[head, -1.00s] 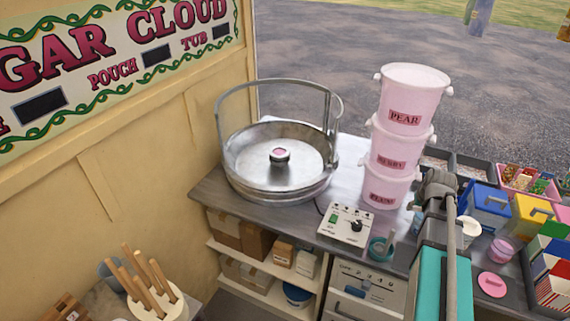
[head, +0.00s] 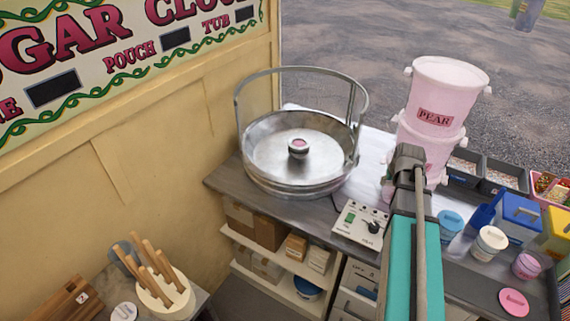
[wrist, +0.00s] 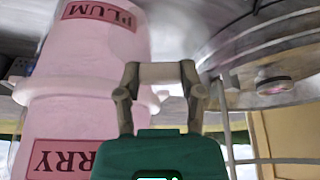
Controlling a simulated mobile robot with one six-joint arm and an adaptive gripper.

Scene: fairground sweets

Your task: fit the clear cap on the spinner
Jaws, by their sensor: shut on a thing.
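The spinner (head: 298,148) is a small round head with a pink top, at the middle of the wide metal pan (head: 262,180). It also shows in the wrist view (wrist: 274,86) at the right, upside down. My gripper (wrist: 160,76) is shut on a pale, see-through piece, the clear cap (wrist: 160,73), which spans between its fingertips. The gripper is beside the stacked pink tubs and apart from the spinner. In the head view my arm hides the fingers and the cap. Nothing visible sits on top of the spinner.
A metal hoop (head: 300,69) arches over the pan. Stacked pink tubs (head: 440,95) stand right of it, partly behind my arm. A control box (head: 358,222) stands in front. Small tubs, a blue scoop (head: 487,207) and bins crowd the right counter.

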